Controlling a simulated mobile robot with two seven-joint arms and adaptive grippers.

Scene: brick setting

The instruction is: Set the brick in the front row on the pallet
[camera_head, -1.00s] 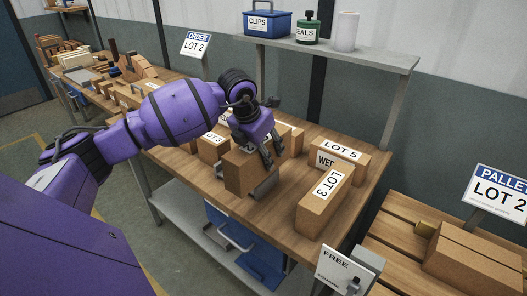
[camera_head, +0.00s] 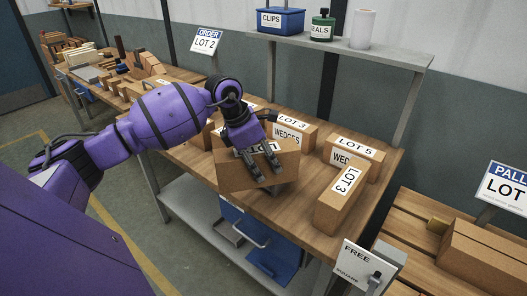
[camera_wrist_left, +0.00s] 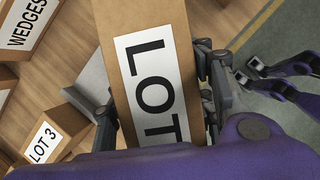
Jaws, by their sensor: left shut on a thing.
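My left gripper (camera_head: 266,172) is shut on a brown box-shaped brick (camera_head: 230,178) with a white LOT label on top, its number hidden. The brick is held over the front part of the wooden bench. In the left wrist view the held brick (camera_wrist_left: 152,25) lies between the two dark fingers (camera_wrist_left: 160,105), its LOT label facing the camera. The pallet (camera_head: 415,212) is at the right, with wooden slats.
Brown boxes stand on the bench right of the held brick: LOT 3 (camera_head: 338,208), LOT 5 (camera_head: 372,165) and LOT 3 WEDGES (camera_head: 300,132). A grey shelf (camera_head: 345,50) runs above the bench. A FREE sign (camera_head: 355,265) stands between bench and pallet.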

